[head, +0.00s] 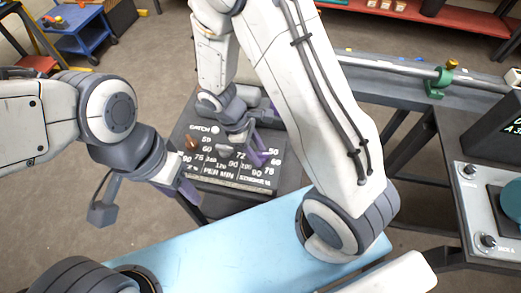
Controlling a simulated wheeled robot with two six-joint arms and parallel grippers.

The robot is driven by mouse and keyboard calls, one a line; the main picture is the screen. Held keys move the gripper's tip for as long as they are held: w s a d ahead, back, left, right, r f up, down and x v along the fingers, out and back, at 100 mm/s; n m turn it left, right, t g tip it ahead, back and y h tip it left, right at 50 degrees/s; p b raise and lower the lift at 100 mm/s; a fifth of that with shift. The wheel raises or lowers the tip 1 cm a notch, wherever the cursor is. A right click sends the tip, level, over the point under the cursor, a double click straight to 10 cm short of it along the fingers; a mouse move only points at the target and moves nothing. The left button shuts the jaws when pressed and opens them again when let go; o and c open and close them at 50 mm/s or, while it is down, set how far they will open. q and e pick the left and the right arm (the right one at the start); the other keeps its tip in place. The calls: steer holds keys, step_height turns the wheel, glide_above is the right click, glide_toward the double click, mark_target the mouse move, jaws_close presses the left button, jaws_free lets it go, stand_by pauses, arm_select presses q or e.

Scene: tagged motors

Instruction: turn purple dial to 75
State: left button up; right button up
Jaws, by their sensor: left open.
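A dark panel (213,184) with white printed numbers and words, among them "PER MIN", lies tilted in the middle of the head view. A small brown-orange knob (192,143) shows at its left. No dial that I can clearly call purple shows; my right gripper and wrist cover part of the panel. My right gripper (258,148), with purple fingers, is over the panel's right part; its jaw gap and any contact are unclear. My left gripper (184,190), also purple-fingered, is open at the panel's left front edge.
A light blue surface (215,240) lies in front of the panel. At right stand a grey bench with a metal rod and green clamp (438,82), and a box with knobs (480,212). A blue cart (75,35) stands at the back left.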

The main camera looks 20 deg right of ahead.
steer(key=shift+o, duration=1.2)
steer(key=v, duration=1)
steer(key=shift+r, duration=0.25)
steer(key=shift+w, duration=0.1)
steer(key=d+f+n+b, duration=0.1)
steer(key=f+b, duration=0.1)
steer(key=f, duration=0.1)
steer(key=s+d+f+b, duration=0.1)
steer(key=f+b, duration=0.1)
steer(key=f, duration=0.1)
steer(key=s+d+f+n+b, duration=0.1)
steer(key=f+b, duration=0.1)
steer(key=f, duration=0.1)
steer(key=shift+s+d+f+n+t, duration=0.1)
steer(key=shift+s+f+n+t, duration=0.05)
steer(key=shift+f+n+t, duration=0.2)
